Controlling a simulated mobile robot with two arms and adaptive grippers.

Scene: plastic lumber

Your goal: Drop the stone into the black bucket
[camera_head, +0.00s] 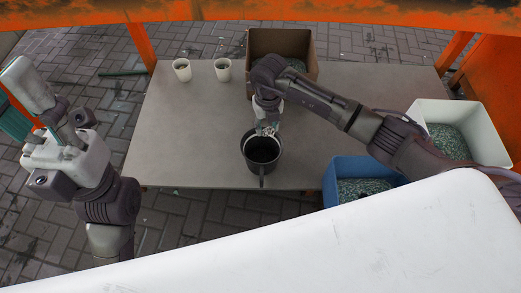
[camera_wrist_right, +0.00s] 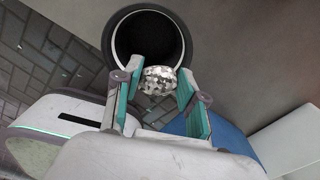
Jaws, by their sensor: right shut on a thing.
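The black bucket (camera_head: 255,170) stands upright near the front edge of the grey table in the head view. Its dark round mouth and rim (camera_wrist_right: 109,42) also show in the wrist view, and the inside looks empty. My right gripper (camera_head: 267,129) is at the far side of the bucket's mouth. In the wrist view its teal fingers (camera_wrist_right: 159,88) are shut on a pale, faceted stone (camera_wrist_right: 160,80), which overlaps the near part of the mouth. My left gripper (camera_head: 17,122) is at the far left, off the table; its fingers are partly cut off.
Two white cups (camera_head: 182,70) and (camera_head: 223,70) stand at the back left of the table (camera_head: 195,130). A cardboard box (camera_head: 311,52) is behind my right gripper. A blue bin (camera_head: 345,166) and a white bin (camera_head: 470,112) with speckled granules are on the right.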

